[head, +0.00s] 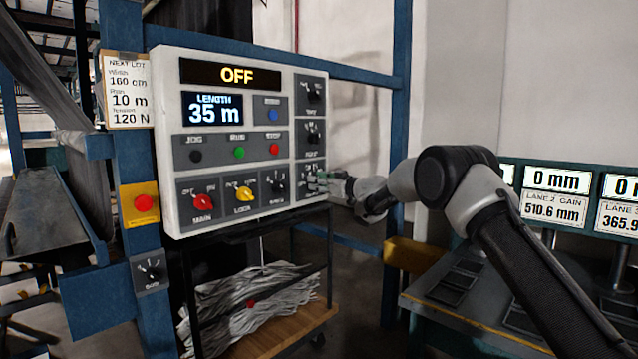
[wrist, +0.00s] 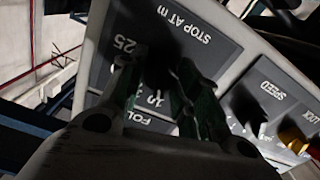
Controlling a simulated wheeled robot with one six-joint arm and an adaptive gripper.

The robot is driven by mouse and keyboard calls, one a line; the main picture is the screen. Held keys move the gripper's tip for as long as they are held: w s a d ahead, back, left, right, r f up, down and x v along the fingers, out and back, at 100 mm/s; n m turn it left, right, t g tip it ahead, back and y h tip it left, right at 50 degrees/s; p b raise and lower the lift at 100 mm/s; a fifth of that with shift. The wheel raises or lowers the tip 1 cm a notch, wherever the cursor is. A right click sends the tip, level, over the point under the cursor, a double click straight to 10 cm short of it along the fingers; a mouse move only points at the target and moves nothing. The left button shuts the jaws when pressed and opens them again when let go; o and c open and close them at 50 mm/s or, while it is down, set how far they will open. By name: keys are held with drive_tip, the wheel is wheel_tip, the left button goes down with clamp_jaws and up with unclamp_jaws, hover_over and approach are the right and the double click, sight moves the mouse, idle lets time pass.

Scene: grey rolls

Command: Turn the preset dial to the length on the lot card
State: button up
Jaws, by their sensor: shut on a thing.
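The lot card (head: 127,92) on the blue post is headed NEXT LOT and reads width 160 cm, a run line of 10 m and 120 N. The control panel (head: 168,140) shows OFF and LENGTH 35 m. My gripper (head: 319,182) is at the panel's lower right corner. In the wrist view, my gripper (wrist: 160,88) is shut on the dark preset dial (wrist: 158,66), under the upside-down label STOP AT m. A 25 mark shows beside one finger. The fingers hide most of the dial and its pointer, so its setting cannot be read.
The black speed knob (head: 277,185) sits just left of the dial, then the yellow lock knob (head: 243,194) and red main knob (head: 203,203). More small knobs sit above the dial. A bench with gauge displays (head: 553,210) stands right. A cart (head: 285,335) stands below.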

drive_tip(key=shift+f, duration=0.15)
idle(0.3)
drive_tip(key=o, duration=1)
drive_tip(key=shift+o, duration=0.2)
drive_tip(key=shift+d, duration=0.1)
drive_tip(key=v, duration=1.2)
